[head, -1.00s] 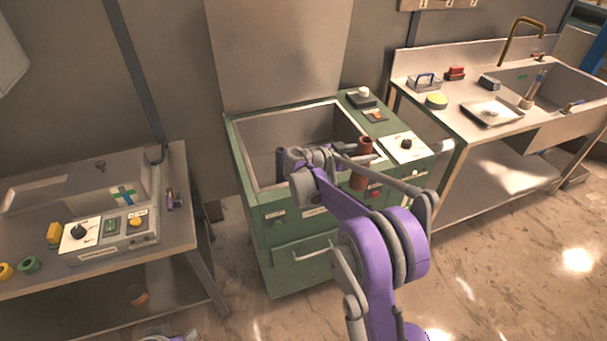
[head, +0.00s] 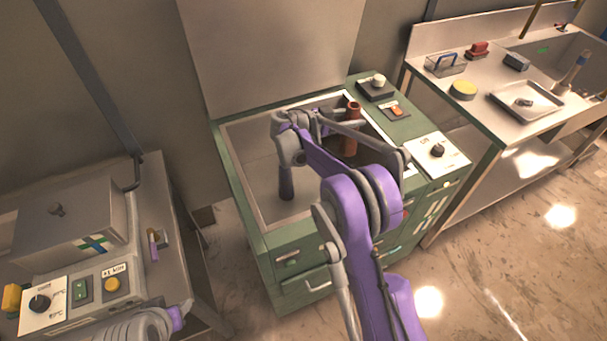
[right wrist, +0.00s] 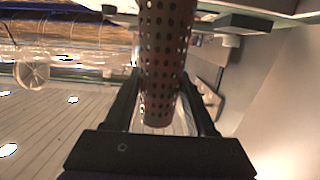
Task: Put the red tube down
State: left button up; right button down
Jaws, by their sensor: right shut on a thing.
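The red tube (head: 350,130) is reddish brown and stands nearly upright in the head view, within the outline of the open tank of the green cabinet (head: 235,185). My right gripper (head: 346,122) is shut on it. In the right wrist view the tube (right wrist: 163,60) is perforated with many small holes and sits between the two fingers of the right gripper (right wrist: 160,95). I cannot tell whether the tube's lower end touches anything. My right arm crosses in front of part of the tank. My left arm shows only a link at the lower left; its gripper is out of view.
A raised lid panel (head: 270,50) stands behind the tank. The cabinet's right top carries a black block with a pale knob (head: 378,82) and a dial panel (head: 437,152). A lidded grey bath (head: 65,225) stands at the left. A steel sink bench (head: 480,110) is at the right.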

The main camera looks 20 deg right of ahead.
aim_at(345, 138)
jog(key=f, duration=0.2)
jog(key=f+b, duration=0.1)
jog(key=f, duration=0.1)
jog(key=s+f+b, duration=0.1)
jog(key=f, duration=0.2)
jog(key=shift+f, duration=0.1)
jog(key=f, duration=0.6)
jog(key=shift+w+f, duration=0.2)
jog(key=shift+f, duration=0.1)
pick_arm(q)
jog(key=f, duration=0.1)
jog(key=s+f, duration=0.1)
jog(key=f, duration=0.1)
jog(key=shift+s+f, duration=0.35)
jog(key=shift+f, duration=0.05)
pick_arm(e)
notch_tip(345, 138, down, 4)
jog(key=shift+f, duration=0.1)
